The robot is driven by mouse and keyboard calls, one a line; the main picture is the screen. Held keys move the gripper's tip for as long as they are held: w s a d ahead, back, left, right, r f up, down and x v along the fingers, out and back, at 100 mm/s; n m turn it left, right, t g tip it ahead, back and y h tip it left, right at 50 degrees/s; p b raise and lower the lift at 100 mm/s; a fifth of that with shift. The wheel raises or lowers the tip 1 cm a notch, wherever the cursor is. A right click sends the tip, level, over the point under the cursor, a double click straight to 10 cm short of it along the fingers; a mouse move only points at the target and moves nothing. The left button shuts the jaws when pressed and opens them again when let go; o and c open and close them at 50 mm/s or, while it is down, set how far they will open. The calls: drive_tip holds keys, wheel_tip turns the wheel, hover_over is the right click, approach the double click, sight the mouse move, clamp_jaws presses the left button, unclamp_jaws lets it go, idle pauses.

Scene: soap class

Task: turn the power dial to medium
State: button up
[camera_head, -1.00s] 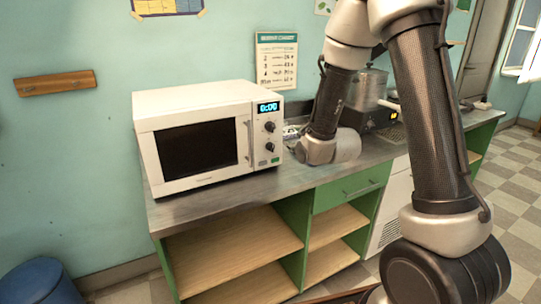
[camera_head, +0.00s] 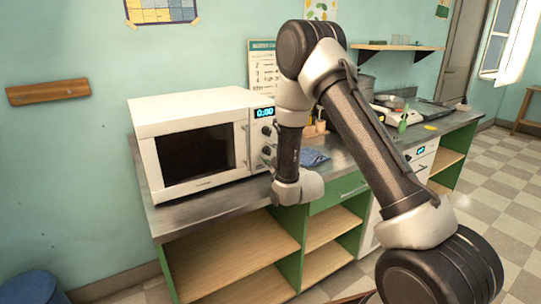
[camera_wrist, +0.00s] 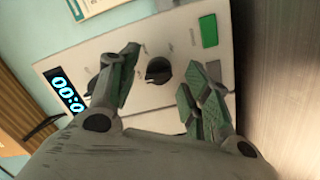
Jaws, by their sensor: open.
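The white microwave (camera_head: 190,103) stands on the counter, its door shut and its blue display (camera_head: 264,113) reading 0:00. Its control panel has two black dials, one above the other: the upper dial (camera_head: 266,130) and the lower dial (camera_head: 266,151). In the wrist view the panel appears turned sideways, with the display (camera_wrist: 66,93) at left. The lower dial (camera_wrist: 157,70) shows between the fingers of my open gripper (camera_wrist: 161,72), seemingly just beyond the tips; I see no clear contact. The upper dial is mostly hidden by the left finger. The dial labels are unreadable.
A green button (camera_wrist: 209,31) lies beside the dials in the wrist view. The metal counter (camera_head: 185,213) has open green-sided shelves (camera_head: 235,250) below. A blue cloth (camera_head: 314,158) lies right of the microwave, behind my arm. Kitchen items stand farther right.

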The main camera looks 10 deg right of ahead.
drive_tip(key=shift+w, duration=0.25)
drive_tip(key=shift+c, duration=0.4)
drive_tip(key=c, duration=0.9)
drive_tip(key=shift+c, duration=0.2)
